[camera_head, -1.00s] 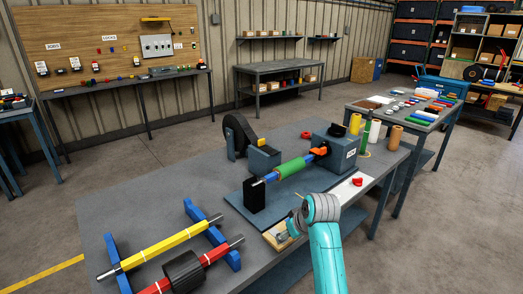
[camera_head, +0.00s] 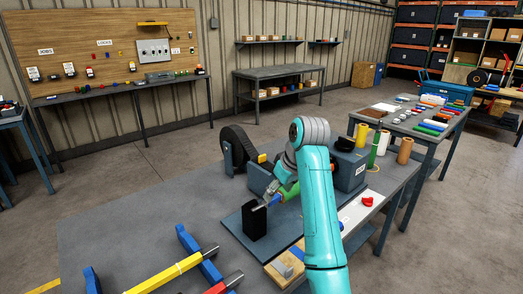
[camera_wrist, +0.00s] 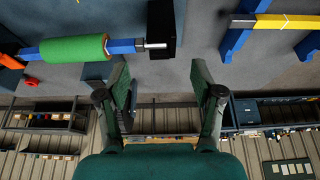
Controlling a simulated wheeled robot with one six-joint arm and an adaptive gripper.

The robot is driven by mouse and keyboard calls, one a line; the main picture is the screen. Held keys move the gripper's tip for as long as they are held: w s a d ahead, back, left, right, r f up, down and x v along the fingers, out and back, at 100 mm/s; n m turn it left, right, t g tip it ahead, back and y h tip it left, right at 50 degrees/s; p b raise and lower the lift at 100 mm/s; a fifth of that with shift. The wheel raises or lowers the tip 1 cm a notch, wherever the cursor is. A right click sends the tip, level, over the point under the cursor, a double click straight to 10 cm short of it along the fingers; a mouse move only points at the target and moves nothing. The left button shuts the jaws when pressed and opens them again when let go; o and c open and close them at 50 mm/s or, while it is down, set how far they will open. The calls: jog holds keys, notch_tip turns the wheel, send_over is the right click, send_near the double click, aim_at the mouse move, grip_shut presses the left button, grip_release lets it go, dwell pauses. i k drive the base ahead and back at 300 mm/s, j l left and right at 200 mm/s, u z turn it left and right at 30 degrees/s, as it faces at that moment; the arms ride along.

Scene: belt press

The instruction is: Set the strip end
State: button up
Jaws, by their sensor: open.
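My gripper (camera_wrist: 160,82) is open in the wrist view, with nothing between its two fingers. In the head view its fingers (camera_head: 271,196) are close to the black upright block (camera_head: 253,222) on the press base (camera_head: 231,222). That block (camera_wrist: 166,35) shows beyond the fingers in the wrist view. The green roller (camera_wrist: 75,48) on its blue and metal shaft runs left from the block. In the head view my arm hides most of the roller (camera_head: 293,190). A large black reel (camera_head: 234,145) stands behind the base. I cannot make out a strip end.
A yellow bar (camera_head: 172,271) and a red bar (camera_head: 228,283) lie at the front left, with blue stands (camera_head: 187,240). A wooden block (camera_head: 285,268) and red piece (camera_head: 367,201) are near the front edge.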

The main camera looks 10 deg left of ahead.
aim_at(262, 161)
jog(key=i+j, duration=0.2)
jog(key=i, duration=0.35)
jog(key=i+j, duration=0.2)
jog(key=i, duration=0.3)
